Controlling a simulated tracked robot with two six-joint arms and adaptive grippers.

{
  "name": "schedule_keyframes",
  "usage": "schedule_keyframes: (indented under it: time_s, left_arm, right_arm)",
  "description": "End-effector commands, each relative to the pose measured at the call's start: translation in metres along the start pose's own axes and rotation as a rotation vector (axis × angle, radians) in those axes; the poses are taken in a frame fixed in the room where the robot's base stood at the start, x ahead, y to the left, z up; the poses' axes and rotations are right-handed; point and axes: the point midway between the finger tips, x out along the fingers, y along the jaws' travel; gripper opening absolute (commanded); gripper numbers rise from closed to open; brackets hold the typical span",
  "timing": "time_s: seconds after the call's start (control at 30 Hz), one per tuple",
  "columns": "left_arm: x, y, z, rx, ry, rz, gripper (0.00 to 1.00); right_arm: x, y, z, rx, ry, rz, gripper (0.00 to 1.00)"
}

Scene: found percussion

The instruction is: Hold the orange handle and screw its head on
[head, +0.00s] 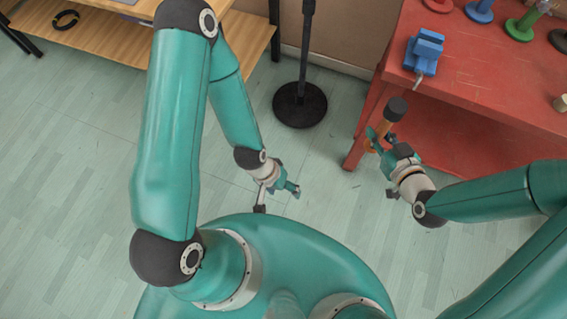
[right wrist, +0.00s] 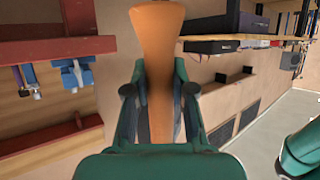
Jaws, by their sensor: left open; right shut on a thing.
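My right gripper (head: 380,139) is shut on the orange handle (head: 385,127), in front of the red table's near left corner. In the right wrist view, the orange handle (right wrist: 157,45) runs between the two fingers and flares at the top of the picture. In the head view a black cylindrical head (head: 396,109) shows at the handle's upper end; whether it is screwed tight cannot be told. The head does not show in the right wrist view. My left gripper (head: 288,188) is open and empty over the floor, well to the left of the handle.
The red table (head: 480,75) bears a blue vise (head: 425,50) and several colored round-based pieces, including a green one (head: 521,28). A black stand (head: 300,104) stands on the floor behind. A wooden shelf (head: 120,38) is at upper left. The floor between the grippers is clear.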

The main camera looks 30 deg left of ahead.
Motion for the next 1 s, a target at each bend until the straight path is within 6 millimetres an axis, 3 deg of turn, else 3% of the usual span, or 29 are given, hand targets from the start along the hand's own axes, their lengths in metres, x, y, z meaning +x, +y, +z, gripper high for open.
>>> schedule_keyframes:
  time_s: [0.23, 0.33, 0.47, 0.7, 0.83, 1.0]
  left_arm:
    - [0.000, 0.000, -0.001, 0.000, 0.001, 0.000, 0.71]
    - [0.000, 0.000, -0.001, 0.000, 0.001, 0.000, 0.71]
    - [0.000, 0.000, -0.001, 0.000, 0.001, 0.000, 0.71]
    - [0.001, 0.000, -0.001, 0.000, 0.001, 0.000, 0.71]
    - [0.001, 0.000, -0.001, 0.000, 0.001, 0.000, 0.71]
    - [0.001, 0.000, -0.001, 0.000, 0.001, 0.000, 0.71]
  right_arm:
    - [0.000, 0.001, -0.001, 0.001, 0.002, 0.004, 0.00]
    - [-0.002, 0.012, -0.003, 0.017, 0.002, 0.046, 0.00]
    - [-0.011, 0.048, -0.009, 0.074, 0.003, 0.188, 0.00]
    - [-0.050, 0.127, -0.013, 0.216, 0.002, 0.527, 0.00]
    - [-0.066, 0.147, -0.012, 0.258, 0.002, 0.626, 0.00]
    - [-0.070, 0.152, -0.012, 0.269, 0.001, 0.650, 0.00]
